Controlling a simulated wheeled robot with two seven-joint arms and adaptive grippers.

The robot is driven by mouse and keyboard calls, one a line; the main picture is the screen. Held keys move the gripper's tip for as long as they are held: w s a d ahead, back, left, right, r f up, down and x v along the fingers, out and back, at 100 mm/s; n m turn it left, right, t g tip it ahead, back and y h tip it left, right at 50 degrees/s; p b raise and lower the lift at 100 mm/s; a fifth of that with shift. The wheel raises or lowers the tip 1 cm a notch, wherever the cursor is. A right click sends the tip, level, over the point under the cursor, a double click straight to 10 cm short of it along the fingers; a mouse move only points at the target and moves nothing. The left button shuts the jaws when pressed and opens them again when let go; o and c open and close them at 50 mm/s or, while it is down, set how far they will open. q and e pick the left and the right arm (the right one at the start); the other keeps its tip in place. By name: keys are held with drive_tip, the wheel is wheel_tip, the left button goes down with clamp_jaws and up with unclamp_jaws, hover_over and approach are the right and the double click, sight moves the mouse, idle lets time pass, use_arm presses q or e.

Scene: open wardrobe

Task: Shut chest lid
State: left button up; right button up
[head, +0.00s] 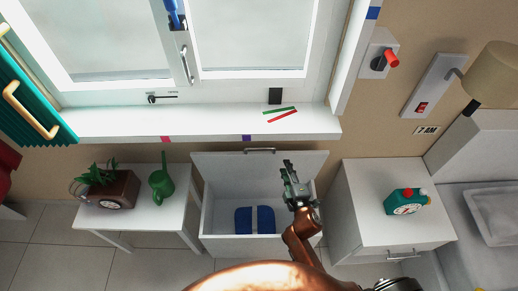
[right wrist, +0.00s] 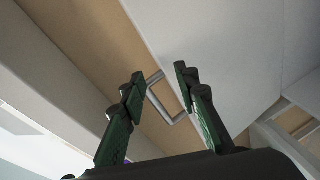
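The white chest (head: 218,213) stands below the window with its lid (head: 225,166) raised, leaning up at the back. A grey bar handle (head: 260,151) is on the lid's top edge. Two blue items (head: 254,220) lie inside the chest. My right gripper (head: 288,167) is in front of the lid's right half, right of the handle in the head view. In the right wrist view my right gripper (right wrist: 159,75) is open, its fingers apart, with the lid handle (right wrist: 166,98) seen between them. Contact with the handle cannot be told. My left gripper is not in view.
A white table (head: 150,220) with a planter (head: 110,189) and green watering can (head: 161,184) stands left. A white nightstand (head: 365,225) with a teal clock (head: 405,202) stands close on the right. The windowsill (head: 205,125) runs behind the chest.

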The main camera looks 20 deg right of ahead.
sight(259, 148)
drive_tip(key=w+a+r+n+t+y, duration=0.25)
drive_tip(key=w+a+n, duration=0.2)
drive_tip(key=a, duration=0.25)
drive_tip(key=shift+n+g+y, duration=0.25)
drive_tip(key=shift+g+y, duration=0.2)
drive_tip(key=shift+y, duration=0.1)
drive_tip(key=w, duration=0.2)
drive_tip(key=w+b, duration=0.1)
drive_tip(key=w, duration=0.1)
drive_tip(key=w+a, duration=0.1)
drive_tip(key=w, duration=0.2)
drive_tip(key=shift+r, duration=0.15)
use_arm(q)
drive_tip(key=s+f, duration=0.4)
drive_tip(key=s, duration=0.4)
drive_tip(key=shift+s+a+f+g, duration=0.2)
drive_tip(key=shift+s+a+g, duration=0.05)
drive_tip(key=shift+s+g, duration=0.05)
use_arm(e)
drive_tip(key=shift+c, duration=0.7)
clamp_jaws()
drive_tip(key=shift+a, duration=0.1)
